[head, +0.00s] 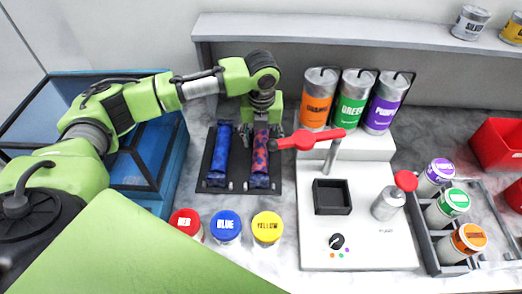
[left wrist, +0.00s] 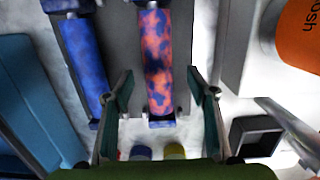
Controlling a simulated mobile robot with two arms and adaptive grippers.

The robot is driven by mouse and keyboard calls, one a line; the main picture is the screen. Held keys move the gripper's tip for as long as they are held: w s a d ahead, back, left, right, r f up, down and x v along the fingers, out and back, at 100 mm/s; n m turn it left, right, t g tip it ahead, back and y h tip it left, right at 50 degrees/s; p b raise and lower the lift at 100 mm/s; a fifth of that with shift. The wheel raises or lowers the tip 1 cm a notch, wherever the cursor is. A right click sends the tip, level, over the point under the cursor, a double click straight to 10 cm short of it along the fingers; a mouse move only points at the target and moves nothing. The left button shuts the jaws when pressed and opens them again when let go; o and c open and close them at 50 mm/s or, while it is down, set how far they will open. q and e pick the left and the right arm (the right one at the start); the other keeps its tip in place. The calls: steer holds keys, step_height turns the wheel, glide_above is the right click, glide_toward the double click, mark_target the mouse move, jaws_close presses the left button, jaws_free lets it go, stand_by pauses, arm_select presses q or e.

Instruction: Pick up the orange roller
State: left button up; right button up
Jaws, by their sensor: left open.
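The orange roller (head: 261,158), mottled with blue patches, lies on a dark tray (head: 205,151), to the right of a blue roller (head: 219,153). In the left wrist view the orange roller (left wrist: 157,62) runs lengthwise between my two fingers, with the blue roller (left wrist: 86,62) to its left. My left gripper (head: 262,130) is over the far part of the orange roller and hides its far end in the head view. Its fingers are open and spread on either side of the roller; the wrist view (left wrist: 160,78) shows no grip on it. My right gripper is not in view.
A red lever (head: 312,139) on a white machine (head: 372,236) reaches close to the orange roller's right side. Red, blue and yellow jars (head: 226,226) stand in front of the tray. Orange, green and purple canisters (head: 352,98) stand behind right. A blue bin (head: 172,160) is left.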

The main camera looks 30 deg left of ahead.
mark_target(261, 147)
arm_select(q)
step_height(261, 147, down, 4)
steer(key=shift+s+a+r+p, duration=0.1)
steer(key=shift+a+r+p, duration=0.1)
steer(key=shift+p, duration=0.55)
steer(key=shift+f, duration=0.5)
jaws_close()
steer(key=shift+r, duration=0.1)
steer(key=shift+w, duration=0.2)
